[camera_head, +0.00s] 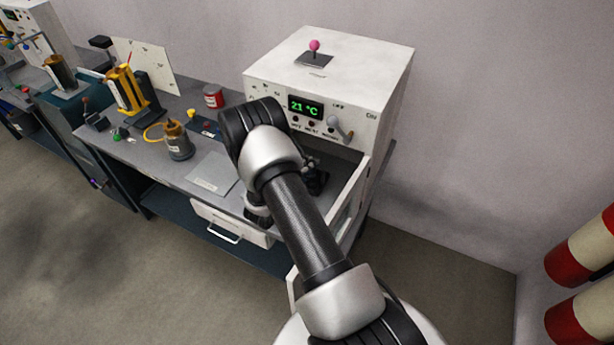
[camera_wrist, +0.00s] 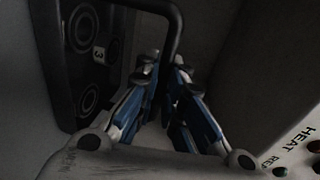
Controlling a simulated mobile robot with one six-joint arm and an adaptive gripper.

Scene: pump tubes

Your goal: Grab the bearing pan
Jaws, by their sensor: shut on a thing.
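The bearing pan (camera_wrist: 72,75) is a dark panel with ring shapes and a "3" at the left of the wrist view. A black bent bar (camera_wrist: 150,5), which looks like its handle, runs from its top down to my gripper (camera_wrist: 163,75). My gripper's blue-sided fingers are closed around the lower end of this bar. In the head view my arm covers most of the gripper and the pan; only dark parts show beside the wrist, in front of the white heater.
The white heater (camera_head: 345,60) reads 21 °C, and its door (camera_head: 350,200) stands open at the right. The bench left of it holds a grey plate (camera_head: 212,170), a brown-topped pot (camera_head: 177,142), a red can (camera_head: 213,96) and a yellow device (camera_head: 122,88). Floor is clear in front.

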